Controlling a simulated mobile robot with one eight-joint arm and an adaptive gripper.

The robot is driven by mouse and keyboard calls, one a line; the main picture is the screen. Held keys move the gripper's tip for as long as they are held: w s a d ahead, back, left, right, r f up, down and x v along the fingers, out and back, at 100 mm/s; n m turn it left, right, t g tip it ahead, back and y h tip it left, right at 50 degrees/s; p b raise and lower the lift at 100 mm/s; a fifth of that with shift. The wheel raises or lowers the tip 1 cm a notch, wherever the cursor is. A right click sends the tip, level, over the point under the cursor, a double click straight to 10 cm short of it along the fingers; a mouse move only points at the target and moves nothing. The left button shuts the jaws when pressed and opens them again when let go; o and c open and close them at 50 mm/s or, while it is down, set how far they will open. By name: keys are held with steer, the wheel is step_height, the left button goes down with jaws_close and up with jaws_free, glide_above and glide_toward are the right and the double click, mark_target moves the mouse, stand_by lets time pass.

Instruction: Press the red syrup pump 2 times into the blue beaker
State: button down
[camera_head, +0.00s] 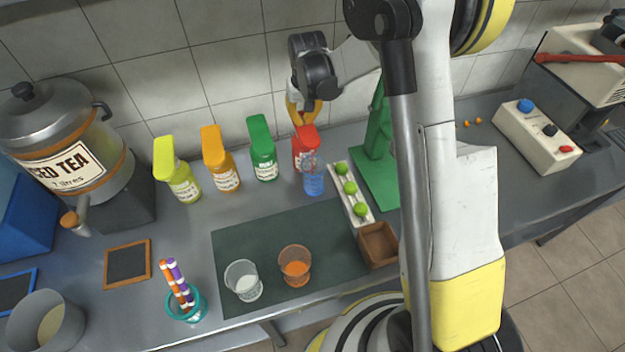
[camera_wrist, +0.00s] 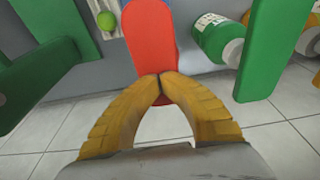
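The red syrup pump (camera_head: 303,155) stands at the back of the counter, at the right end of a row of pumps. The blue beaker (camera_head: 313,184) is right in front of it, under its head, and partly covers its body. My gripper (camera_head: 302,121) points down directly above the red pump head. In the wrist view, my yellow fingers (camera_wrist: 160,77) meet at their tips over the red pump head (camera_wrist: 150,38), with nothing seen between them. I cannot tell whether the tips touch the head.
Green (camera_head: 262,148), orange (camera_head: 220,158) and yellow-green (camera_head: 178,170) pumps stand to the left. A white tray of limes (camera_head: 339,174) and a green stand (camera_head: 383,183) are close on the right. Two glasses, one clear (camera_head: 243,281) and one orange (camera_head: 295,266), stand on the dark mat (camera_head: 240,235).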

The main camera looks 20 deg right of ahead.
steer(key=shift+f, duration=0.35)
steer(key=shift+r, duration=0.1)
steer(key=shift+r+p, duration=1.65)
steer(key=shift+r, duration=1.3)
step_height(320, 180, up, 6)
steer(key=p, duration=0.3)
